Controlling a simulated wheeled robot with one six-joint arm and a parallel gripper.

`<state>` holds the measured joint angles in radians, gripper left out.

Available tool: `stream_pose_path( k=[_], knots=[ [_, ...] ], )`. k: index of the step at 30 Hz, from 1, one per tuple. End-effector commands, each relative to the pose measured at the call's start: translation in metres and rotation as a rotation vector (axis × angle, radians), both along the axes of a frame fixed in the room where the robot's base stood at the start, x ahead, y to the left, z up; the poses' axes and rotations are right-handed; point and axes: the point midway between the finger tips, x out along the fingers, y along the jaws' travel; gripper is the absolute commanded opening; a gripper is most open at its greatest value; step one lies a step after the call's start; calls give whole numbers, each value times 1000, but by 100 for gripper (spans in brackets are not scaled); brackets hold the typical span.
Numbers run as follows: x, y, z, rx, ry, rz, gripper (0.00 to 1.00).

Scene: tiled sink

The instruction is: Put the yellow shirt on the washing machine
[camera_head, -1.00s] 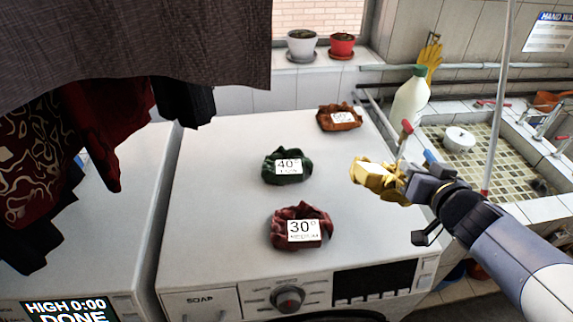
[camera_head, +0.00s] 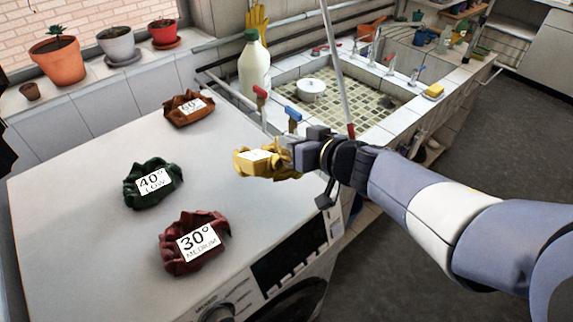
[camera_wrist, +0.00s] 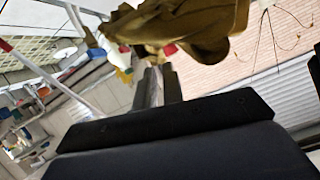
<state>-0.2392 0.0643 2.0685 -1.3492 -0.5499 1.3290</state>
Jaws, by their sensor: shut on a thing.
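The yellow shirt (camera_head: 256,161) is a crumpled bundle with a white label, held up at the right edge of the washing machine top. My gripper (camera_head: 288,153) is shut on it. The shirt (camera_wrist: 185,28) also shows at the top of the wrist view, in front of the gripper fingers (camera_wrist: 158,85). The white washing machine (camera_head: 100,245) bears three crumpled bundles with labels: red marked 30° (camera_head: 192,243), green marked 40° (camera_head: 150,182) and orange-brown (camera_head: 188,107). I cannot tell whether the yellow shirt touches the machine top.
A white bottle with a green cap (camera_head: 254,68) stands behind the machine, near red and blue taps (camera_head: 293,118). A tiled sink (camera_head: 330,95) lies at the back right. Potted plants (camera_head: 58,62) line the window sill. The machine top is bare right of the bundles.

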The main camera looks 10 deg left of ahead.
Motion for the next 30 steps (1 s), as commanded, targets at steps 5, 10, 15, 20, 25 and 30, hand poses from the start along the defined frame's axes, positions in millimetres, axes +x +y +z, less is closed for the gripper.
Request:
stream_pose_path(
  k=[5, 10, 15, 20, 25, 30],
  knots=[
    [0, 0, -17, 2, 0, 0, 0],
    [0, 0, -42, 3, 2, 1, 0],
    [0, 0, -50, 2, -1, 0, 0],
    [0, 0, -48, 2, -3, 1, 0],
    [0, 0, -52, 2, -1, 0, 0],
    [0, 0, -52, 1, -1, 1, 21]
  ],
)
